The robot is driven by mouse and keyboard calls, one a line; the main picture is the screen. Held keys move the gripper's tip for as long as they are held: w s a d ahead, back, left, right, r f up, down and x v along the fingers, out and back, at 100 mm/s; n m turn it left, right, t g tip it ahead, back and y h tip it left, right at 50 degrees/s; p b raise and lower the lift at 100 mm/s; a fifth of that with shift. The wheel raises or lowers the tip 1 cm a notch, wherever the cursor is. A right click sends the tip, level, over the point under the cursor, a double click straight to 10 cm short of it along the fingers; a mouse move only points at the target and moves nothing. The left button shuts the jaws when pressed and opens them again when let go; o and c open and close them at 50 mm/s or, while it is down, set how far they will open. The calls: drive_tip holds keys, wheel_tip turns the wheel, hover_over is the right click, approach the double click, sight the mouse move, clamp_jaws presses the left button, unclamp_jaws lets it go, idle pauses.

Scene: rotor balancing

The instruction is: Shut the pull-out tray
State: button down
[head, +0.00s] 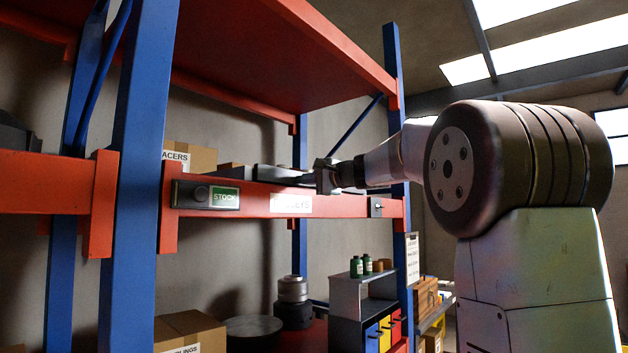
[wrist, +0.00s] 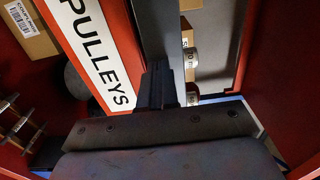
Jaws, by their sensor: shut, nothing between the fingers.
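The pull-out tray (head: 268,178) is dark grey and sits at the level of the shelf's red beam, above the PULLEYS label. In the wrist view its dark front wall (wrist: 160,30) runs beside the label, with a lighter floor (wrist: 218,72) behind it. A cardboard box and small metal cylinders show at that floor. My gripper (head: 306,181) is shut and empty, at the tray's front. In the wrist view my fingers (wrist: 163,72) overlap the front wall; I cannot tell whether they touch it. How far the tray stands out is unclear.
A blue upright (head: 140,130) stands left. Below are boxes (head: 190,330), a dark round pan (head: 253,328) and a small cabinet with bottles (head: 362,290).

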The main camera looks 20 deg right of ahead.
drive_tip(key=shift+a+r, duration=0.25)
drive_tip(key=v, duration=1.4)
drive_tip(key=shift+d+f, duration=0.25)
drive_tip(key=s+a+f+n+g+h, duration=0.2)
drive_tip(key=s+a+f+n+g, duration=0.15)
drive_tip(key=s+f, duration=0.6)
drive_tip(key=s+a+f+n+g+h, duration=0.25)
drive_tip(key=s+a+f, duration=0.3)
drive_tip(key=f, duration=0.65)
drive_tip(key=s+d+f+n+g+h, duration=0.3)
drive_tip(key=s+f+h, duration=0.3)
drive_tip(key=s+f, duration=0.9)
wheel_tip(320, 180, down, 3)
drive_tip(key=shift+s+r+n, duration=0.2)
drive_tip(key=shift+s+n, duration=0.05)
drive_tip(key=shift+n, duration=0.65)
